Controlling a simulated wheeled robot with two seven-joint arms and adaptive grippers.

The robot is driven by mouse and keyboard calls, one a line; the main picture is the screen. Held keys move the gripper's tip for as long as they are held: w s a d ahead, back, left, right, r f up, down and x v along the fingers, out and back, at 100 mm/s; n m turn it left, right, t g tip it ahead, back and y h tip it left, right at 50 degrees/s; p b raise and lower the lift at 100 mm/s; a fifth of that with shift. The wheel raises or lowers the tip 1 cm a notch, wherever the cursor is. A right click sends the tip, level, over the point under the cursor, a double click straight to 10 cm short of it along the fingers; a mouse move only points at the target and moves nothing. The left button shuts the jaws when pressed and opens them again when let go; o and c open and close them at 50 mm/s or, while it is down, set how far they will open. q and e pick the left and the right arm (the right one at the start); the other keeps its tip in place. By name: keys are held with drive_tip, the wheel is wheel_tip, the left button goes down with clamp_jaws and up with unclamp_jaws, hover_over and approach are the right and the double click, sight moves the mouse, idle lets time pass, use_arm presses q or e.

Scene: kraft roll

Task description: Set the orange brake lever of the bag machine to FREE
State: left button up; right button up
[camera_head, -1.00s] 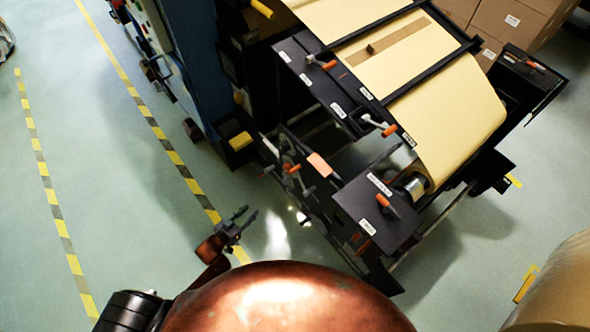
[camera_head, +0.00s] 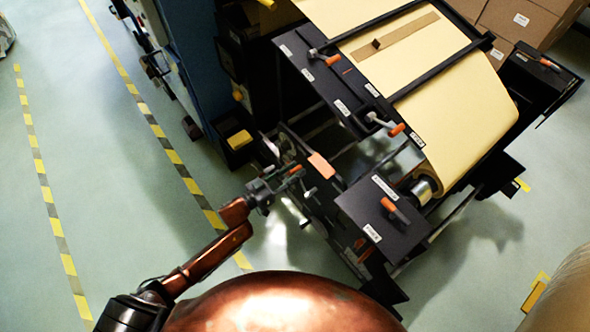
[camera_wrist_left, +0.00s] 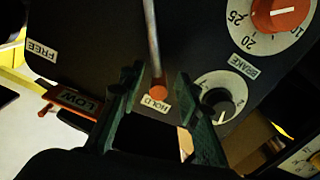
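In the left wrist view the brake lever is a grey rod coming down from the top edge to an orange knob (camera_wrist_left: 158,92). The knob is beside the HOLD label (camera_wrist_left: 155,104). The FREE label (camera_wrist_left: 42,50) is at the panel's left, and the BRAKE label (camera_wrist_left: 244,67) at its right. My left gripper (camera_wrist_left: 157,76) is open, with its dark green fingers on either side of the knob; contact cannot be told. In the head view my left gripper (camera_head: 290,181) reaches the near side of the bag machine (camera_head: 370,206). My right gripper is out of view.
A red dial (camera_wrist_left: 278,14) and a smaller black-and-white dial (camera_wrist_left: 220,98) sit right of the lever. A red LOW tag (camera_wrist_left: 78,100) is at the left. The machine carries several other orange-handled levers, such as one on its top plate (camera_head: 390,206).

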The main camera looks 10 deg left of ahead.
use_arm(q)
drive_tip(key=shift+w+d, duration=0.2)
drive_tip(key=shift+w, duration=0.05)
drive_tip(key=shift+c, duration=0.6)
clamp_jaws()
